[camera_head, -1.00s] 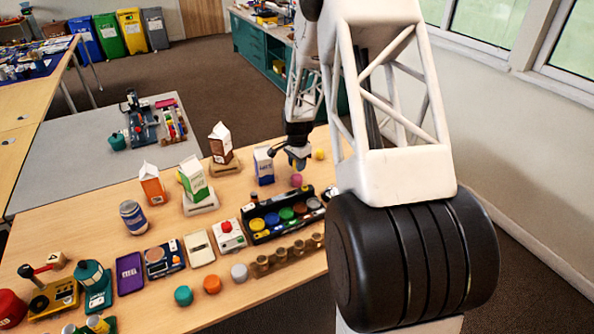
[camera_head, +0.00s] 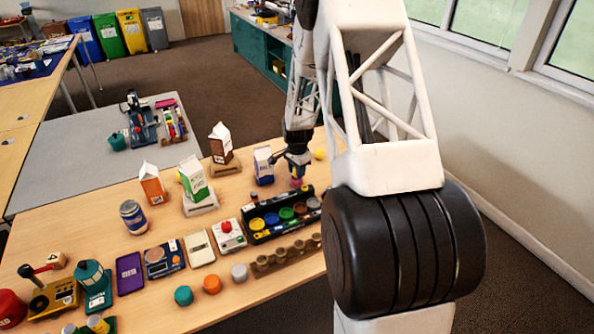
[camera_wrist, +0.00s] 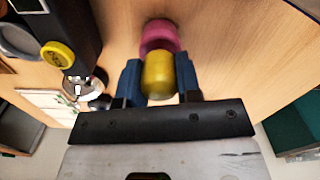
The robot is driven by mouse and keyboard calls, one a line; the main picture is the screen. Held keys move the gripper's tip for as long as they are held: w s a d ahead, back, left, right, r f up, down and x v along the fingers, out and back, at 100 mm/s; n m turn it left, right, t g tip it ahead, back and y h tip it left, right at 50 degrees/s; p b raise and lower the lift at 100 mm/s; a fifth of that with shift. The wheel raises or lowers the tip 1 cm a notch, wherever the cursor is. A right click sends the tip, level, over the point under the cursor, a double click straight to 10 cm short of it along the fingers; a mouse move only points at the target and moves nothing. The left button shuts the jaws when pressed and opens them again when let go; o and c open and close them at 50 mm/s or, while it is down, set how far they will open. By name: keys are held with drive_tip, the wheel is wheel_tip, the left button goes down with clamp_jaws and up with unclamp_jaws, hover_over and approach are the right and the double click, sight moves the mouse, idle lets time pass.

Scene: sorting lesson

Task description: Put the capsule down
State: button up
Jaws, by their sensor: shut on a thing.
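The capsule shows in the wrist view as a yellow part (camera_wrist: 158,75) between my fingertips and a pink part (camera_wrist: 158,36) just beyond it. The two parts look in contact; I cannot tell whether they are joined. My gripper (camera_wrist: 159,82) is shut on the yellow part, with a blue finger on each side. In the head view my gripper (camera_head: 298,166) points down, low over the table (camera_head: 95,225), with the pink part (camera_head: 297,182) under its tips. The pink part appears at table height; its contact with the table is hidden.
A black tray with coloured round pieces (camera_head: 255,238) lies just in front of my gripper. A blue-and-white carton (camera_head: 264,166) stands close on its left. A yellow ball (camera_head: 319,154) is to its right and behind.

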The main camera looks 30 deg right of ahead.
idle(0.3)
drive_tip(key=o, duration=0.9)
drive_tip(key=shift+f, duration=0.1)
wheel_tip(320, 180, up, 12)
idle(0.3)
idle(0.4)
drive_tip(key=shift+r, duration=0.25)
